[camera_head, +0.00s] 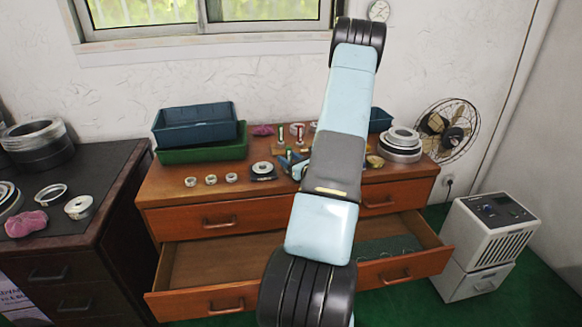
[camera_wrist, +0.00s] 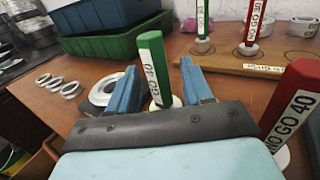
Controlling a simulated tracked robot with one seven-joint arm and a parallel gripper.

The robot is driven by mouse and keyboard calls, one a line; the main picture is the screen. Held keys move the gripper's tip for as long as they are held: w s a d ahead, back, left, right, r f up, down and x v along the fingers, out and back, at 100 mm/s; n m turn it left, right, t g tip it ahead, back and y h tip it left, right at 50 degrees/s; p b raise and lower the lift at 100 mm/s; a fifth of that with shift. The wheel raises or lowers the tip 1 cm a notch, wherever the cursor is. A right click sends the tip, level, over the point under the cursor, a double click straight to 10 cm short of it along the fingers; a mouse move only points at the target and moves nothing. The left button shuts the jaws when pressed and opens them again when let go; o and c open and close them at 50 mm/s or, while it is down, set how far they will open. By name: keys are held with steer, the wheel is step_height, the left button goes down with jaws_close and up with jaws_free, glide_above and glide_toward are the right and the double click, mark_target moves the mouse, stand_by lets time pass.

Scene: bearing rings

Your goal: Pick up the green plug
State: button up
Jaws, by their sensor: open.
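A green plug (camera_wrist: 153,66) with a white label reading GO 40 stands between the two blue fingers of my gripper (camera_wrist: 160,72) in the wrist view. The fingers are open, one on each side of it, and gaps show. Its lower end is partly hidden behind my gripper's dark front edge. A second, smaller-looking green plug (camera_wrist: 202,18) stands farther back on a wooden stand. In the head view my gripper (camera_head: 292,165) is low over the cabinet top, partly hidden by my arm.
A red NO GO 40 plug (camera_wrist: 296,100) stands close on the right. Another red plug (camera_wrist: 254,25) is on the wooden stand (camera_wrist: 228,64). Several small rings (camera_wrist: 55,84) lie left; a larger ring (camera_wrist: 103,88) is beside the left finger. Green and blue bins (camera_head: 203,153) stand behind.

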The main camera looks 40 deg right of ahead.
jaws_close()
stand_by(0.4)
steer(key=shift+r, duration=0.1)
